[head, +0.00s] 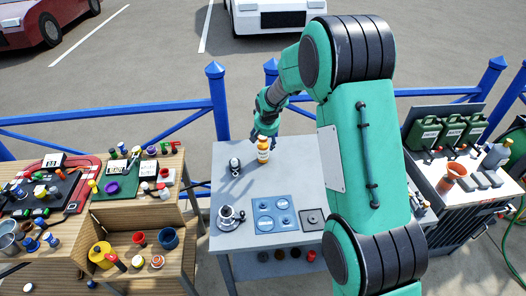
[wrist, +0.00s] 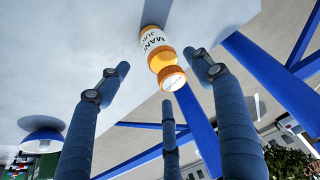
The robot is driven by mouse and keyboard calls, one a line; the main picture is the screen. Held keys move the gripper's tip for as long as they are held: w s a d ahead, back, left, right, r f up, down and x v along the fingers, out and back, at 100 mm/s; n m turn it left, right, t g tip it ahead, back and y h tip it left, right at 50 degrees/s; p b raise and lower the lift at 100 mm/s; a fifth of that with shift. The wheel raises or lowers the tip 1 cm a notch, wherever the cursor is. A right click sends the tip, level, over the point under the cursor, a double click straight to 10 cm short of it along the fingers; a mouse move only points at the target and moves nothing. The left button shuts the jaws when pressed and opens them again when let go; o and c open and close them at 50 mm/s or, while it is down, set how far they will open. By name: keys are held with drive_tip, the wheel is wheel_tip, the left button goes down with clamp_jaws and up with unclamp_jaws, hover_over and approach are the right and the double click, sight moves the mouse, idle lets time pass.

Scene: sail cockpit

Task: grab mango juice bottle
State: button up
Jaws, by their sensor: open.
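The mango juice bottle (head: 263,151) is orange with a white label and stands upright on the grey table, near its back edge. My gripper (head: 264,136) is right at the bottle's top in the head view. In the wrist view its dark blue fingers are spread open, one on each side of the bottle and a third beyond the cap. Gaps show between the fingers and the bottle; I see no grip on it.
A small black-and-white object (head: 235,165) stands left of the bottle. A cup on a saucer (head: 230,218) and a blue panel (head: 276,232) lie nearer the front. A blue fence (head: 218,95) runs behind the grey table (head: 285,175). Cluttered wooden benches stand left.

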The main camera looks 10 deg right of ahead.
sight(264, 143)
drive_tip(key=shift+x, duration=1.85)
drive_tip(key=shift+a+b+x, duration=0.2)
drive_tip(key=shift+b+x, duration=0.4)
drive_tip(key=shift+x, duration=2)
drive_tip(key=c, duration=1.3)
drive_tip(key=shift+w+r, duration=0.1)
drive_tip(key=shift+r, duration=0.1)
